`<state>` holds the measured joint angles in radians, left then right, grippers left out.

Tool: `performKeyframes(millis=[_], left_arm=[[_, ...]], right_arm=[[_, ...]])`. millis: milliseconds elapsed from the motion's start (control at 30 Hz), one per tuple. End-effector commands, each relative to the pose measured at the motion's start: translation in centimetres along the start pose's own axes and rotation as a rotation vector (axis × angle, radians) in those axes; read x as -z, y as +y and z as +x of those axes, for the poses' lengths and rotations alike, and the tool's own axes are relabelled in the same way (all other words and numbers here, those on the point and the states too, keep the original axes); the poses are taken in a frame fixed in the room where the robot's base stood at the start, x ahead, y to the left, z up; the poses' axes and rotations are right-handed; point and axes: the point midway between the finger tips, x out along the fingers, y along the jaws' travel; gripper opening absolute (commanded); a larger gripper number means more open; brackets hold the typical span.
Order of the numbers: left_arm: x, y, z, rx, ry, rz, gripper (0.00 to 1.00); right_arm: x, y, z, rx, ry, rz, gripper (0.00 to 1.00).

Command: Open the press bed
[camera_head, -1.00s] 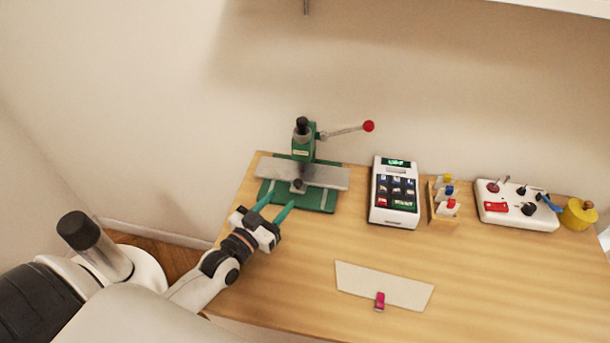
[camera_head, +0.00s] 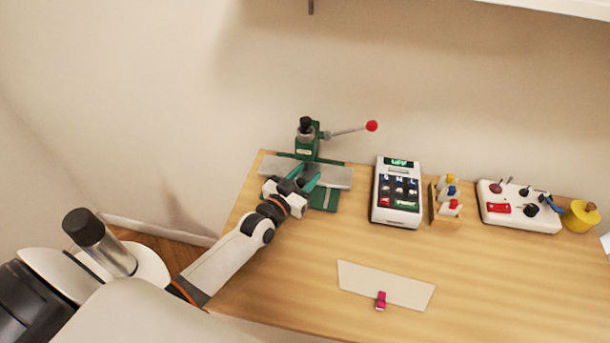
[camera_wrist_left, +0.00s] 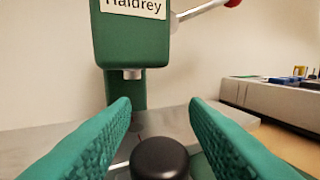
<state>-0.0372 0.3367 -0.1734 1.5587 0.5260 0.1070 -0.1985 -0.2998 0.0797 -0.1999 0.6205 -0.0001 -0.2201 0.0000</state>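The green press (camera_head: 306,148) stands at the back left of the table, with a lever ending in a red ball (camera_head: 372,126). Its grey flat bed (camera_head: 335,177) lies across the green base (camera_head: 325,200). In the left wrist view the press head (camera_wrist_left: 133,35) rises above the grey bed (camera_wrist_left: 175,118), and a black round knob (camera_wrist_left: 160,158) stands at the bed's front. My left gripper (camera_head: 307,179) is at the front of the bed. Its green fingers are open, one on each side of the knob, with gaps visible. My right gripper is not in view.
A white keypad device (camera_head: 397,192) stands right of the press. Farther right are a small wooden rack (camera_head: 447,205), a white switch panel (camera_head: 520,207) and a yellow pot (camera_head: 580,216). A cream sheet (camera_head: 385,283) with a pink clip (camera_head: 381,300) lies in front.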

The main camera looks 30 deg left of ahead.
Motion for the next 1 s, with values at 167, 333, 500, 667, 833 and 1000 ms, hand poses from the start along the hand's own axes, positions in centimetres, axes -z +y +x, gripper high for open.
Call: performKeyframes(millis=[167,333,500,667,833,1000], left_arm=[[0.0,0.0,0.0,0.0,0.0,0.0,0.11],[0.0,0.0,0.0,0.0,0.0,0.0,0.0],[-0.3,-0.5,-1.2,0.0,0.004,-0.001,0.0],[-0.3,-1.8,-4.3,0.0,0.006,-0.002,0.0],[-0.1,-2.5,-6.1,0.0,0.004,-0.001,0.0],[0.0,-2.5,-6.2,0.0,0.001,0.0,0.0]], right_arm=[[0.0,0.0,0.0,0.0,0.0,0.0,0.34],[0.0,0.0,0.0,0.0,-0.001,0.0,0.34],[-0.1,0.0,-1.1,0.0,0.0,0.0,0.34],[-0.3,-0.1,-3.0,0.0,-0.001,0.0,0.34],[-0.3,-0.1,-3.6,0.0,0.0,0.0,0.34],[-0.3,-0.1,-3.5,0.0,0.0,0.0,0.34]])
